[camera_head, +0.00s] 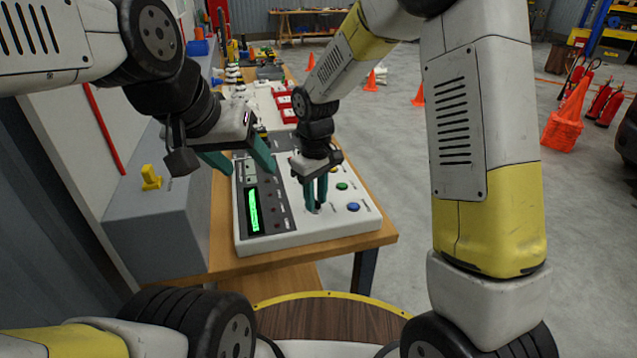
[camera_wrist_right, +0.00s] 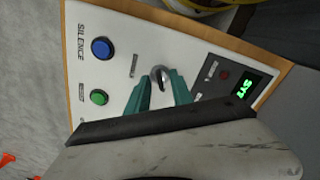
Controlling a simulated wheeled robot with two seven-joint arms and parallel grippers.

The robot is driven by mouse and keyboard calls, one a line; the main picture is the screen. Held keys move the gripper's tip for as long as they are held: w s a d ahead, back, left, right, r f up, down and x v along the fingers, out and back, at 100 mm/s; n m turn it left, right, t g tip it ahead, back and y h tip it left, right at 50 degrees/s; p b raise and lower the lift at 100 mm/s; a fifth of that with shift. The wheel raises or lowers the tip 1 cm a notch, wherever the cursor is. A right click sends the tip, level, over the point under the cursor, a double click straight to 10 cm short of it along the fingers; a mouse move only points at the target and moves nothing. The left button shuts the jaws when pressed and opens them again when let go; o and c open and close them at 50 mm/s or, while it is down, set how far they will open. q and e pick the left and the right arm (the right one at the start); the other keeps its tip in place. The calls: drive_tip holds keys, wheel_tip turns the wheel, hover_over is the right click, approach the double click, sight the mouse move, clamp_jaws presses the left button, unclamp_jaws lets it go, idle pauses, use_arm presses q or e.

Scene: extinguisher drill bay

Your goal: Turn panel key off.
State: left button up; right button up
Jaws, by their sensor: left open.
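The white control panel (camera_head: 345,232) lies on the wooden bench, with a lit green display (camera_head: 254,210). The panel key, a small silver piece (camera_wrist_right: 160,76), stands on the panel between the fingertips of my right gripper (camera_wrist_right: 160,84). In the head view my right gripper (camera_head: 316,196) points down at the panel, its teal fingers close together and hiding most of the key. My left gripper (camera_head: 240,164) is open and empty, above the panel's far left part.
A blue button (camera_head: 353,207) and a green button (camera_head: 342,186) sit right of the key. A grey box with a yellow handle (camera_head: 151,177) stands left of the panel. Red items (camera_head: 285,105) lie farther back. Orange cones (camera_head: 567,113) and extinguishers stand on the floor at right.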

clamp_jaws()
drive_tip(key=shift+n, duration=0.3)
drive_tip(key=n, duration=1.1)
idle(0.4)
drive_tip(key=shift+n, duration=0.3)
unclamp_jaws()
